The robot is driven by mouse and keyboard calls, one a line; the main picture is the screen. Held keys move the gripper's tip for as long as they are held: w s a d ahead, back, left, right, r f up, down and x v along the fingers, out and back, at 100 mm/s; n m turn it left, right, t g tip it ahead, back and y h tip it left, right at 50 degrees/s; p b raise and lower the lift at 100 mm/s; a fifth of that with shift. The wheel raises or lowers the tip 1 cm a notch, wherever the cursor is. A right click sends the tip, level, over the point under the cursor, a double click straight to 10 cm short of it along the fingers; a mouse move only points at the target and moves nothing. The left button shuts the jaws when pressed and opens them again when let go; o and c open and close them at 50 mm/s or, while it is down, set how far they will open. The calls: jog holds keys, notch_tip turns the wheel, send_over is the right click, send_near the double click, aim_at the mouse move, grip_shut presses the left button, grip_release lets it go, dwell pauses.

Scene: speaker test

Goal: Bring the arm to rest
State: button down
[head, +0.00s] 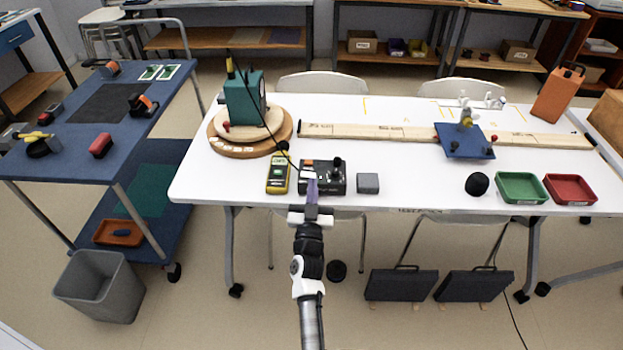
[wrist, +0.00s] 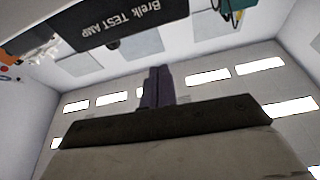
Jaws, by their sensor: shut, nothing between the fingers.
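My arm reaches up from the bottom middle of the head view to the front edge of the white table (head: 400,190). My gripper (head: 312,183) is shut and empty, its dark purple fingers together. They overlap the front of the black test amp (head: 332,178) in the picture; I cannot tell whether they touch it. In the wrist view, the closed fingers (wrist: 157,88) stand in the middle, and the amp's lettered face (wrist: 125,30) shows at the top.
A yellow meter (head: 278,174) lies left of the amp and a grey block (head: 368,183) right. A teal speaker (head: 244,100) stands on a round wooden turntable (head: 222,140). Green (head: 521,187) and red (head: 570,189) trays sit at right. A blue cart (head: 70,165) stands left. Floor shows in front.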

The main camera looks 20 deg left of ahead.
jog(key=shift+b+v, duration=0.5)
jog(key=shift+v, duration=1.85)
